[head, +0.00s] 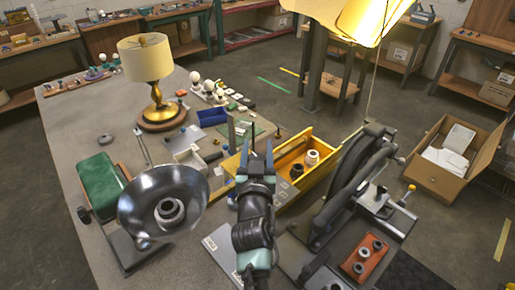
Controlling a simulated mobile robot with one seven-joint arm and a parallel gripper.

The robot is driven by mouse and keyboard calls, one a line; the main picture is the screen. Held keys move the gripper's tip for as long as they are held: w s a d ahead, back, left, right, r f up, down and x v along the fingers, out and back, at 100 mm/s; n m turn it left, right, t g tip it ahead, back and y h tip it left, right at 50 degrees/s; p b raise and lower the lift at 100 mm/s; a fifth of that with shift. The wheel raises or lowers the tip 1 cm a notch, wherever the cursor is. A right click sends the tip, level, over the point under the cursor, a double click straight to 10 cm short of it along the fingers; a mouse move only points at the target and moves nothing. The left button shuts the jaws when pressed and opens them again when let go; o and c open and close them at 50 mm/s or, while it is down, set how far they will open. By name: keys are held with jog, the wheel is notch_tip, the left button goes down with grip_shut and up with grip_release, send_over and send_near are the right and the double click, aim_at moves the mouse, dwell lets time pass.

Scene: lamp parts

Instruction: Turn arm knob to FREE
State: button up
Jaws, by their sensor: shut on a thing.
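My gripper (256,152) reaches forward over the workbench, its dark fingers pointing away beside a yellow bin. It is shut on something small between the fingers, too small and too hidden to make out. I cannot pick out the arm knob or any FREE marking for sure. A chrome lamp reflector (139,202) faces up to the left of my arm. A black curved lamp arm or stand (345,190) stands to the right of it. A small yellow knob (411,187) sits on a rod at the far right of that assembly.
A yellow bin (325,147) holding dark and white cylinders lies close to the right of my gripper. A lit shade (350,18) hangs overhead. A cardboard box (422,178) stands right.

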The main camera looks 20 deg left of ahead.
grip_shut()
